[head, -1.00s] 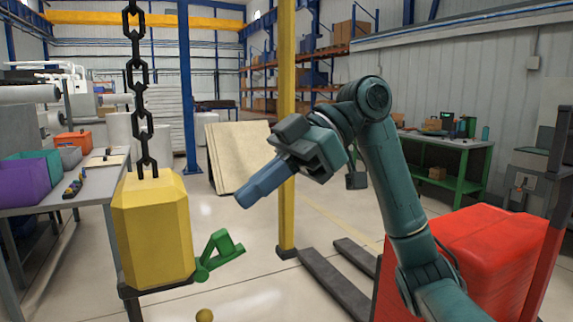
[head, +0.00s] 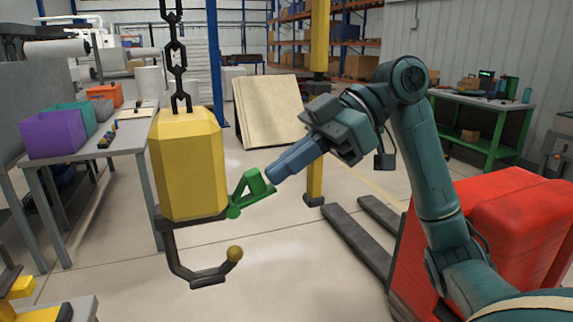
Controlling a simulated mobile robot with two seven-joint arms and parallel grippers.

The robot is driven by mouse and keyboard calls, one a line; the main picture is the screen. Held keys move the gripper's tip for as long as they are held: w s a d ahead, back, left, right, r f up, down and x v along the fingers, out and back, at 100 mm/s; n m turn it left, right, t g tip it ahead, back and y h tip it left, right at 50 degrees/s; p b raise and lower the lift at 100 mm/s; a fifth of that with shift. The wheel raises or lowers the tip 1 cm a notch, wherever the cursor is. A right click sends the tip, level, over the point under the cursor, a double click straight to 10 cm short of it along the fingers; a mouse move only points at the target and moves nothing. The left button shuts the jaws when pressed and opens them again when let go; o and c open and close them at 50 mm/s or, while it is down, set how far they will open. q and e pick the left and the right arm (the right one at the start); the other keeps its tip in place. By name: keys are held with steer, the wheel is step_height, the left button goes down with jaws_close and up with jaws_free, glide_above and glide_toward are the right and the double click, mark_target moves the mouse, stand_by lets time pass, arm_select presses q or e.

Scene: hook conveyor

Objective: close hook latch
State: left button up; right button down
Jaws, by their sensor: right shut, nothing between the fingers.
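A yellow hook block (head: 188,165) hangs from a dark chain (head: 176,65) left of centre in the head view. A dark hook (head: 195,277) with a brass-coloured ball tip (head: 235,253) hangs below it. The green latch (head: 249,190) sticks out to the right and up from the block's lower right corner, away from the hook tip, so the hook mouth is open. My right gripper (head: 274,173) is shut and empty. Its blue fingertips are at the latch's upper right end; I cannot tell whether they touch it. My left gripper is not in view.
A grey table (head: 135,137) with purple (head: 52,134) and other bins stands at the left. A red pallet truck (head: 500,235) with dark forks (head: 352,245) stands at the right. A tan panel (head: 268,110) stands behind. The floor around the hook is clear.

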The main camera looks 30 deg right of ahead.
steer(key=shift+f+b, duration=0.35)
steer(key=shift+f, duration=0.05)
arm_select(q)
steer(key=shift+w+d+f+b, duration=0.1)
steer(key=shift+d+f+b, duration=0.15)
steer(key=shift+b, duration=0.1)
arm_select(e)
steer(key=shift+d+y, duration=0.15)
steer(key=shift+y, duration=0.45)
